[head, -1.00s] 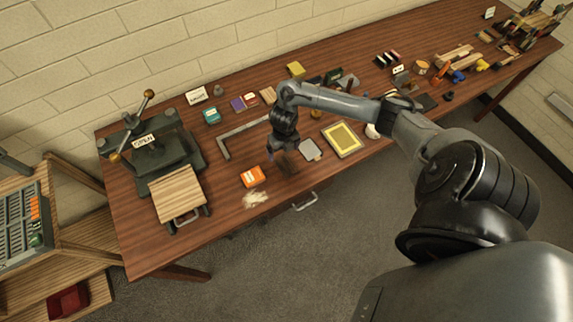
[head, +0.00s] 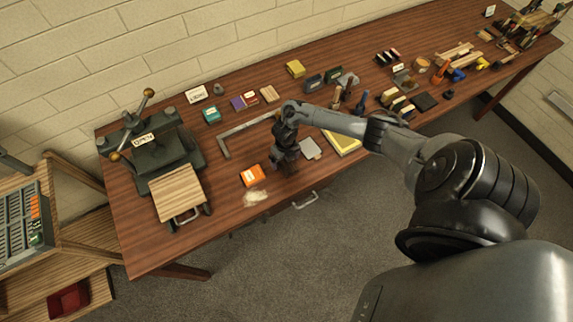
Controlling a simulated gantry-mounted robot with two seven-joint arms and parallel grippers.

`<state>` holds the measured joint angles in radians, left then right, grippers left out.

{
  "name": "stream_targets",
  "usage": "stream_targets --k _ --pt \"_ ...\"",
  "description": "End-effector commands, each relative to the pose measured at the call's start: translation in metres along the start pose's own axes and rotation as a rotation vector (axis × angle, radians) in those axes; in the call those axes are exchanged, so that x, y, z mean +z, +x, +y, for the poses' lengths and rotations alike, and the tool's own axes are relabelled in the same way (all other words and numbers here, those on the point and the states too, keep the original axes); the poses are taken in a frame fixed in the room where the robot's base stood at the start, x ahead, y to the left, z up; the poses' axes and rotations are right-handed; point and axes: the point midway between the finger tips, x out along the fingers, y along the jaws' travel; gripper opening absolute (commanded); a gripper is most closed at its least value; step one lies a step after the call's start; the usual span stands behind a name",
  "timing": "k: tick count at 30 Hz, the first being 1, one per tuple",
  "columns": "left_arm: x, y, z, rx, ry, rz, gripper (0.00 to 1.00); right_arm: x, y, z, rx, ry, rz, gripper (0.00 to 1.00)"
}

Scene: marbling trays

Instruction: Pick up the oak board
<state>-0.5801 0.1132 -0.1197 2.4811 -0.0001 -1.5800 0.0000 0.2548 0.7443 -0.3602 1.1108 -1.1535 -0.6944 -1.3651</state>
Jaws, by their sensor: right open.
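A light striped wooden board (head: 177,193) lies flat on the pull-out bed at the front of a dark press (head: 160,152), on the left part of the table. A much smaller pale wood block (head: 269,94) lies at the back of the table. I cannot tell from the picture which wood is oak. My right gripper (head: 285,168) is open and points down over the front middle of the table, well to the right of the press, between an orange box and a grey plate. Its fingertips are small and dark, and I see nothing held. My left gripper is out of view.
An orange box (head: 251,176) and a pale scrap pile (head: 255,196) lie between press and gripper. A metal square (head: 226,146) lies behind. My right forearm partly covers a yellow framed screen (head: 347,145). Small boxes and tools crowd the back and right. A handle (head: 305,201) juts from the front edge.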

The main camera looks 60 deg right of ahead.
Motion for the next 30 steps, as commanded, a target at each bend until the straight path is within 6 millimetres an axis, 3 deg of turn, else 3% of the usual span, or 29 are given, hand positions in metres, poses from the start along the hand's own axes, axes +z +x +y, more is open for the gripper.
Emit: stream_targets --k 10,22,30 --pt "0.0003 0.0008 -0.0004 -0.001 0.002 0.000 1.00 0.0001 0.0081 0.0000 0.000 0.000 -0.001 0.96" --pt "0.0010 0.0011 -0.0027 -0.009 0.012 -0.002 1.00 0.0001 0.0079 -0.0001 0.000 0.000 -0.001 0.36" --pt "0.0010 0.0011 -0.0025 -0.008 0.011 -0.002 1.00 0.0002 0.0070 -0.0001 0.000 0.000 -0.001 0.35"
